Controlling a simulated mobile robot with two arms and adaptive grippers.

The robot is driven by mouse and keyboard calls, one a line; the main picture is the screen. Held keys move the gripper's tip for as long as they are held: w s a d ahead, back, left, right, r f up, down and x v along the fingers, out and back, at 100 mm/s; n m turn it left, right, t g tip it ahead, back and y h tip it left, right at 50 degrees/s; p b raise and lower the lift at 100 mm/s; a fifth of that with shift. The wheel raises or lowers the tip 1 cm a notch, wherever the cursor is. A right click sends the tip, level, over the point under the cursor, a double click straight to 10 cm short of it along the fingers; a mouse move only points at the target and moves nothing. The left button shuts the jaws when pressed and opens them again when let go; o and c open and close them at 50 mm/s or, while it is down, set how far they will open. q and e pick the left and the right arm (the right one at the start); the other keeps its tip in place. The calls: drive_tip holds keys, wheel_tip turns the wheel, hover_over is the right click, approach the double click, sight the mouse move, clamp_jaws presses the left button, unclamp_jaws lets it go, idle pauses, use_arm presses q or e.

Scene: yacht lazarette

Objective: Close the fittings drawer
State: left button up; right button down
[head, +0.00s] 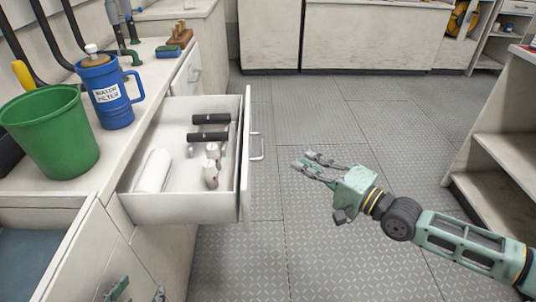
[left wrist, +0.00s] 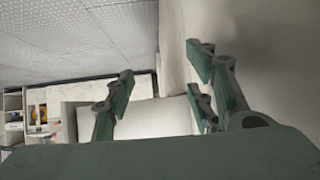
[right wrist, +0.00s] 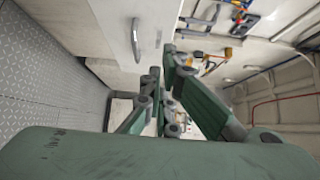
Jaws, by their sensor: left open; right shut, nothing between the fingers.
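The fittings drawer (head: 243,190) is pulled out from the left counter in the head view. Its front carries a metal handle (head: 257,145). Inside lie a white roll (head: 153,171), dark cylindrical pieces (head: 208,136) and small white fittings (head: 211,172). My right gripper (head: 306,162) is shut and empty, to the right of the handle and apart from it. A handle on a pale front (right wrist: 136,40) shows beyond its fingers in the right wrist view. My left gripper (left wrist: 160,62) is open beside pale surfaces; only parts of it show at the head view's bottom edge.
A blue sponge (head: 168,51) lies further back. A shelf unit (head: 500,150) stands at the right.

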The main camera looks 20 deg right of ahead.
use_arm(q)
drive_tip(key=w+d+r+t+h+b, duration=0.1)
drive_tip(key=w+r+t, duration=0.2)
drive_tip(key=r, duration=0.3)
drive_tip(key=shift+w+d+t, duration=0.4)
drive_tip(key=shift+w, duration=0.1)
use_arm(e)
drive_tip(key=w+a, duration=0.7)
drive_tip(key=w, duration=0.1)
drive_tip(key=shift+w+a, duration=0.15)
drive_tip(key=shift+a, duration=0.25)
